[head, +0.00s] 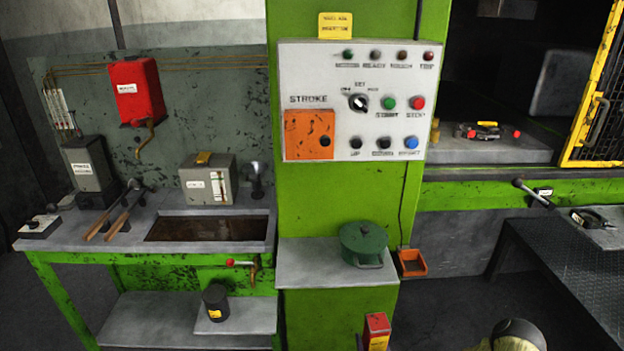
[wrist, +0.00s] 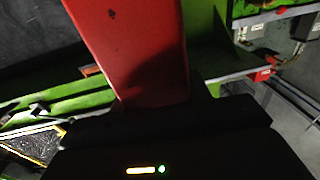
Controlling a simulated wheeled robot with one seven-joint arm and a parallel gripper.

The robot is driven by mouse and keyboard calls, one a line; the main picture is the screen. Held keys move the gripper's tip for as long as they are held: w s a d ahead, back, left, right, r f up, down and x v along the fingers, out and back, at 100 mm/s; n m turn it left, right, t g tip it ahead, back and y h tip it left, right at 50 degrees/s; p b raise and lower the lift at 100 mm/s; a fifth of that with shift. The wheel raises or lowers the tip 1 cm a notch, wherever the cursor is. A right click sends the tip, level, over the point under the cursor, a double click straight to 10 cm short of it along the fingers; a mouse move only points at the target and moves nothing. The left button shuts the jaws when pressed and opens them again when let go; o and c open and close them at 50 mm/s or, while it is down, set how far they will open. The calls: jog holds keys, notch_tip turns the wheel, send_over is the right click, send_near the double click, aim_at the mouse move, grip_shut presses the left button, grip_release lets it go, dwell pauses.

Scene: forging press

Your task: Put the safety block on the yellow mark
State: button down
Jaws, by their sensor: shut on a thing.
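The safety block shows in the wrist view as a large red bar (wrist: 130,45) with scuffed paint. It runs up and out of the top of that view. My gripper (wrist: 155,106) is the dark shape across the bottom, shut on the block; its fingertips are hard to make out. In the head view, a red block with a yellow label (head: 376,326) stands up at the bottom edge, cut off by the frame. It looks like the same block, but my gripper is not clearly seen there. I cannot make out the yellow mark in either view.
A green column with a control panel (head: 350,75) stands in the middle, with a green pot (head: 363,245) on its shelf. The press bed (head: 485,150) lies right, beside an open yellow mesh guard (head: 597,90). A workbench (head: 50,232) with tools is at left.

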jog(key=p, duration=0.1)
jog(key=s+r+m+h+p, duration=0.1)
jog(key=p, duration=0.1)
jog(key=shift+s+a+r+h, duration=0.15)
jog(key=shift+s+h, duration=0.15)
jog(key=shift+s+h+p, duration=0.25)
jog(key=shift+h+p, duration=0.05)
jog(key=shift+a, duration=0.1)
jog(key=shift+a, duration=0.2)
